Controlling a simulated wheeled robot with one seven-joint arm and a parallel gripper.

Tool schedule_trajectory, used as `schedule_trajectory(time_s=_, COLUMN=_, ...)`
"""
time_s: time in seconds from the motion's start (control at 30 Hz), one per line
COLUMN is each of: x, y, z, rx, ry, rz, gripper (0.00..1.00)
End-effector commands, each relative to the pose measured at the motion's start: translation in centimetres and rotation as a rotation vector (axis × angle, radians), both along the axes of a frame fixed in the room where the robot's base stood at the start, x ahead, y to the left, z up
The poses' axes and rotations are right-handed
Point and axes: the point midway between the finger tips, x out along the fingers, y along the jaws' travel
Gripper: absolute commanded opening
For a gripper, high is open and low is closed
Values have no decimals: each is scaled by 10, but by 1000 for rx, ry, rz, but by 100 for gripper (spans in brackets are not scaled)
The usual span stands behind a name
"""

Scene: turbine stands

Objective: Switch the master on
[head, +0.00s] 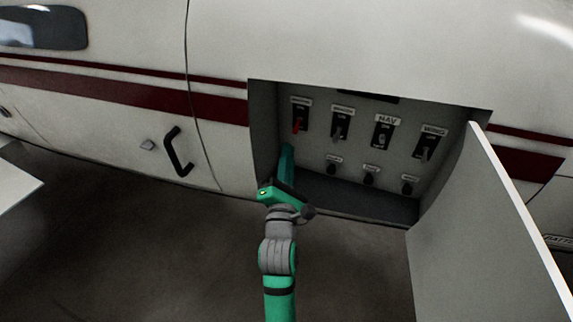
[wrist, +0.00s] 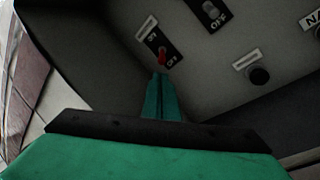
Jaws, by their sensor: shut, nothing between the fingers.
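The master switch is the red-levered toggle (head: 298,125) at the left end of the upper row in the open panel bay. Its label is too blurred to read. In the wrist view the red lever (wrist: 163,56) sits on a black plate, and it appears to point down, toward the lower marking. My gripper (head: 287,149) is shut and empty, reaching into the bay just below the red lever. In the wrist view the closed green fingertips (wrist: 160,76) are just under the lever; whether they touch it I cannot tell.
To the right are a grey-levered switch (head: 339,131), the NAV switch (head: 382,136) and the WING switch (head: 428,148). Three black knobs (head: 370,175) line the lower row. The open panel door (head: 480,235) stands at right. The bay's left wall (head: 263,130) is close to my gripper.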

Motion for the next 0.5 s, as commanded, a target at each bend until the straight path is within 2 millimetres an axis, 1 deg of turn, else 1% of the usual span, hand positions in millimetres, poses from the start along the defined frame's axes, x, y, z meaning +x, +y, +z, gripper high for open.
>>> schedule_trajectory(time_s=0.03, x=9, y=0, z=3, rx=0, ry=-1, rz=0, gripper=0)
schedule_trajectory(time_s=0.1, x=18, y=-1, z=5, rx=0, ry=-2, rz=0, gripper=0)
schedule_trajectory(time_s=0.23, x=34, y=-1, z=8, rx=-1, ry=-1, rz=0, gripper=0)
schedule_trajectory(time_s=0.4, x=45, y=-1, z=10, rx=0, ry=-1, rz=1, gripper=0)
schedule_trajectory(time_s=0.5, x=48, y=-1, z=11, rx=0, ry=0, rz=0, gripper=0)
